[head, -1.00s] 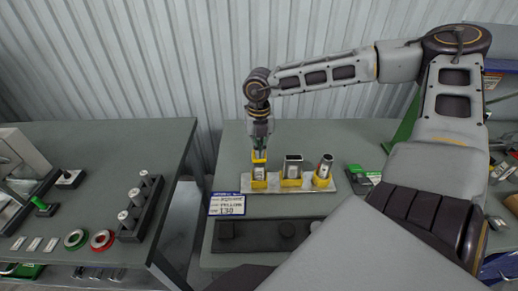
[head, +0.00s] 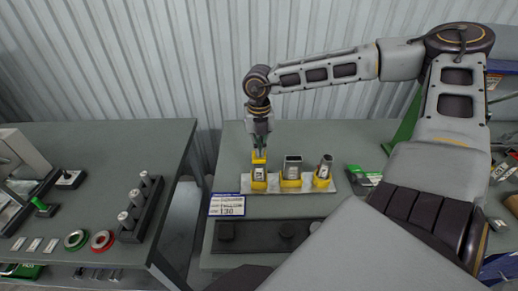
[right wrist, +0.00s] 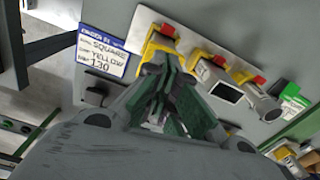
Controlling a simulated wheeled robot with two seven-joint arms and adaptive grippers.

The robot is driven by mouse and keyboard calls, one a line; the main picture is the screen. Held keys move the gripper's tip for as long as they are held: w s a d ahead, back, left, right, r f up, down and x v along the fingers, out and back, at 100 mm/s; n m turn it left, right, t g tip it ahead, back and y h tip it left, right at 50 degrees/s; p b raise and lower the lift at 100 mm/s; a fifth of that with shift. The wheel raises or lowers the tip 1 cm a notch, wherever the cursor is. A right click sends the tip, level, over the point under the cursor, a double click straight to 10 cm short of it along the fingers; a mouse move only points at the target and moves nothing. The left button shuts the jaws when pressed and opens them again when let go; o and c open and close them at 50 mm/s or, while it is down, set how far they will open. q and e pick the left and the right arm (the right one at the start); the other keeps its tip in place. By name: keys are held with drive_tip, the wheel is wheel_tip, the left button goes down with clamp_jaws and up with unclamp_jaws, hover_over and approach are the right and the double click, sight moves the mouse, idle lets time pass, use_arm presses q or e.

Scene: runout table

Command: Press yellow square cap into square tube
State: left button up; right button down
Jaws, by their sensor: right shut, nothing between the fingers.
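The square tube (head: 259,173) stands upright in the leftmost yellow holder of a pale plate (head: 331,183) on the right-hand table. A yellow square cap (head: 259,157) shows at its top in the head view; how deep it sits I cannot tell. My right gripper (head: 260,148) points down just above the cap, shut and empty; whether it touches the cap is unclear. In the right wrist view my fingers (right wrist: 170,75) are together and hide most of the tube and cap, with yellow (right wrist: 158,38) showing beyond them. My left gripper is not in view.
A rectangular tube (head: 292,167) and a round tube (head: 324,167) stand close to the right in yellow holders. A label sign (head: 228,205) reads square, yellow, 130. A dark tray (head: 262,236) lies in front. The left table (head: 100,150) holds several parts.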

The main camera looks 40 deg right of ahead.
drive_tip(key=shift+r, duration=0.95)
drive_tip(key=shift+r+p, duration=0.65)
drive_tip(key=shift+r, duration=1.3)
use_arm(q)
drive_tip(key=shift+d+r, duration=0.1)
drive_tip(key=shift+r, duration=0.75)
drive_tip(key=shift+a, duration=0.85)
